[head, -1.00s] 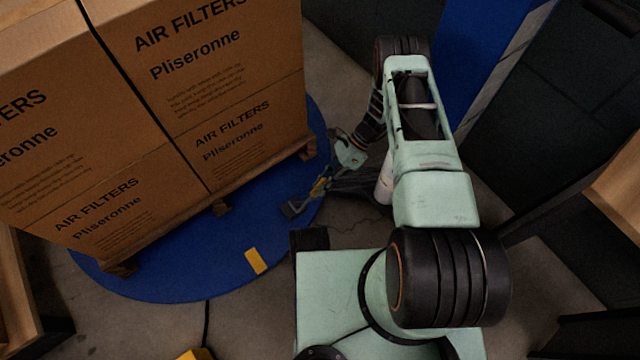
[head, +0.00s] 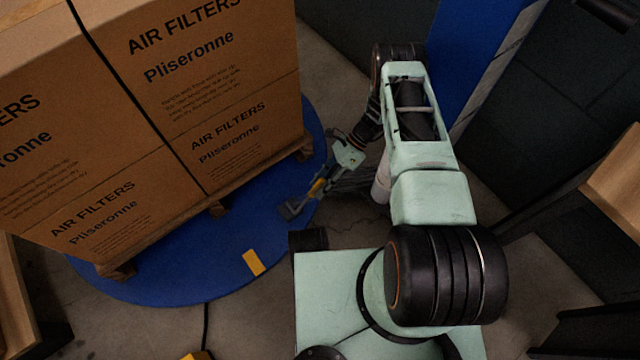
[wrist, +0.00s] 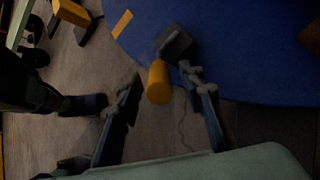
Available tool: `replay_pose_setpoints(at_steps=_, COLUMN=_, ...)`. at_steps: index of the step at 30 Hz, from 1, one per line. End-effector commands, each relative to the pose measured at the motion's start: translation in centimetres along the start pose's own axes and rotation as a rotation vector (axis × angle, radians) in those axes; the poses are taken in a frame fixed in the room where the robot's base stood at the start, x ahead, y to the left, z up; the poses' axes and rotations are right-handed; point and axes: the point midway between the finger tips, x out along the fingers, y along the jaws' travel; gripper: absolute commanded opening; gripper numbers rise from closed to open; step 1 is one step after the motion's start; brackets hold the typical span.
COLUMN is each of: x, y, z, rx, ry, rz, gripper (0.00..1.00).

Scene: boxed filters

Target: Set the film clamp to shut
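What appears to be the film clamp is a dark block (wrist: 175,44) with a yellow cylindrical handle (wrist: 158,82), at the edge of the blue turntable. In the head view the dark block (head: 290,210) and yellow handle (head: 317,187) look small, low beside the boxes. My gripper (wrist: 160,82) is open in the wrist view, with one finger on each side of the handle. A gap shows between the left finger and the handle; the right finger is closer. I cannot tell whether either touches, or the clamp's setting.
A tall stack of air filter boxes (head: 215,80) stands on a pallet on the blue round turntable (head: 180,285), close left of my gripper. Dark panels (head: 540,90) stand at the right. A black cable (head: 206,325) and a yellow object (head: 197,355) lie at the lower left.

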Motion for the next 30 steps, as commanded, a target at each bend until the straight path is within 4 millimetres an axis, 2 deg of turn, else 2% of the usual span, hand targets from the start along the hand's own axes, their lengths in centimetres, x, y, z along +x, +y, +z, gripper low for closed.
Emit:
replay_pose_setpoints(at_steps=8, x=-0.7, y=0.3, z=0.6, rx=0.000, ry=-0.001, rz=-0.001, gripper=0.36)
replay_pose_setpoints(at_steps=21, x=-5.2, y=3.1, z=4.7, rx=-0.001, ry=0.000, rz=-0.002, gripper=0.36)
replay_pose_setpoints(at_steps=30, x=-6.7, y=4.1, z=6.1, rx=0.000, ry=-0.001, rz=0.000, gripper=0.36)
